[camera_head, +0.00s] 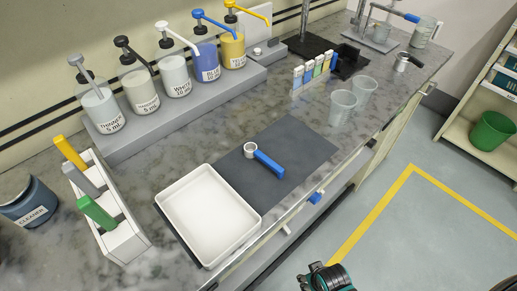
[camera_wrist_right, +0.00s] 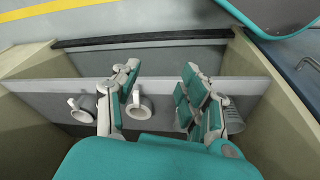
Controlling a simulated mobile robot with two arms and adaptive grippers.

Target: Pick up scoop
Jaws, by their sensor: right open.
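The scoop lies on a dark grey mat (camera_head: 300,140) on the marble counter. Its blue handle (camera_head: 268,163) points to the lower right and its small white round cup (camera_head: 250,149) is at the upper left. My right gripper (camera_head: 326,277) shows at the bottom edge of the head view, over the floor in front of the counter and well apart from the scoop. In the right wrist view the right gripper (camera_wrist_right: 160,92) has its two teal and white fingers spread with nothing between them. The scoop is not seen there. My left gripper is not in view.
A white tray (camera_head: 208,214) overlaps the mat's left side. Clear cups (camera_head: 342,106) stand to its upper right. Pump bottles (camera_head: 175,76) line a raised shelf behind. A white holder (camera_head: 116,222) with coloured handles is at left. White mugs (camera_wrist_right: 138,107) appear beyond my fingers in the wrist view.

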